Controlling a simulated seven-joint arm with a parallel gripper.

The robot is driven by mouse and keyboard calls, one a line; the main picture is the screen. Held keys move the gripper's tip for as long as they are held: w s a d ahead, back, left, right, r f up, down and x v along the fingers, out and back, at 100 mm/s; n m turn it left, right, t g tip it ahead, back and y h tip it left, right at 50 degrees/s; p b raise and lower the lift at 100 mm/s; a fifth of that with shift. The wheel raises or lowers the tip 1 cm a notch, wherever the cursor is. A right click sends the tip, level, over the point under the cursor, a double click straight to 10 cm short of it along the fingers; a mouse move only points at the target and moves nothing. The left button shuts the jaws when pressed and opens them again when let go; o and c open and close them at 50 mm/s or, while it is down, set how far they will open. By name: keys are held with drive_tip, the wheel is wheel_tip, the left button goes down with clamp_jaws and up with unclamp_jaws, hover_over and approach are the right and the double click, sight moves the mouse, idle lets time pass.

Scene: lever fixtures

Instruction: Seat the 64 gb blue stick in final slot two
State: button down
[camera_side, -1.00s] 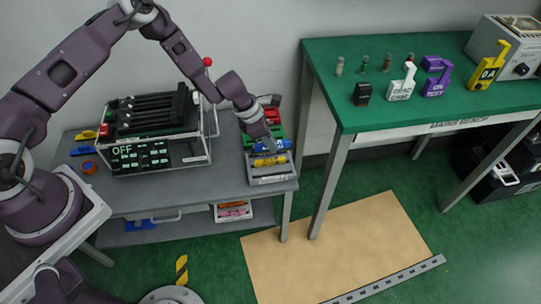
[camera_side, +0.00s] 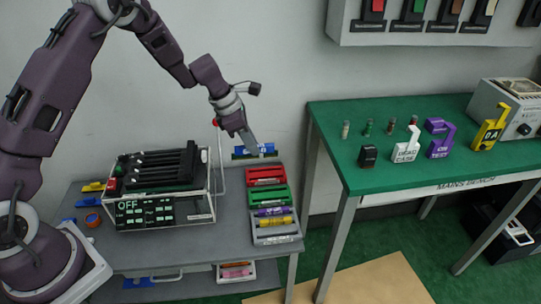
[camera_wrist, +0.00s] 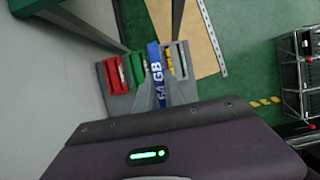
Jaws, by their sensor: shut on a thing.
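A blue stick (camera_side: 262,150) lettered "64 GB" is held raised above the rack (camera_side: 276,240). The rack below holds a red stick (camera_side: 265,181), a green stick (camera_side: 267,196), a purple stick (camera_side: 272,211) and a yellow stick (camera_side: 275,222). A black-topped unit (camera_side: 160,185) with several long black bars and an "OFF" panel stands to the left. No slot numbers are readable.
A red-knobbed upright rod (camera_side: 218,150) stands between the unit and rack. The green bench (camera_side: 340,120) at right carries labelled tags and small bottles.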

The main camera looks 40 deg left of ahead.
drive_tip(key=s+a, duration=0.5)
drive_tip(key=a, duration=0.5)
drive_tip(key=s+a, duration=0.4)
drive_tip(key=a, duration=0.7)
drive_tip(key=s+a, duration=0.5)
drive_tip(key=a, duration=0.5)
drive_tip(key=shift+w+f, duration=0.15)
drive_tip(key=shift+f, duration=2.35)
drive_tip(key=shift+f, duration=2.85)
drive_tip(key=shift+f, duration=1.6)
drive_tip(key=c, duration=1.3)
unclamp_jaws()
drive_tip(key=shift+c, duration=0.2)
